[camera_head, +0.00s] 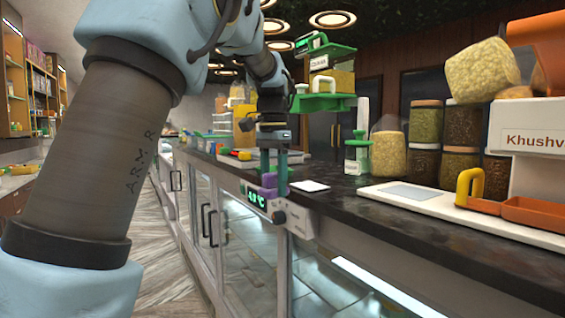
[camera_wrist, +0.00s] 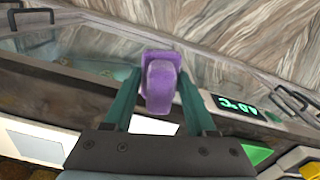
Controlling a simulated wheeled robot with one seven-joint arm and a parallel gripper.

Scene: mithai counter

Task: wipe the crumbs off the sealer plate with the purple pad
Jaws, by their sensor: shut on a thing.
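My gripper (camera_head: 274,184) points down near the counter's front edge, shut on the purple pad. The purple pad (camera_wrist: 161,84) sits between the teal fingers in the wrist view, and it also shows low between them in the head view (camera_head: 268,181). A pale grey plate (camera_head: 408,192), which looks like the sealer plate, is set in a white base on the counter, well to the right of my gripper. It shows at the lower left of the wrist view (camera_wrist: 36,147), apart from the pad. I cannot make out crumbs on it.
A small white card (camera_head: 310,186) lies on the dark counter (camera_head: 345,195) right of my gripper. An orange tray (camera_head: 530,212) and yellow handle (camera_head: 464,186) are at the right. Coloured items lie left.

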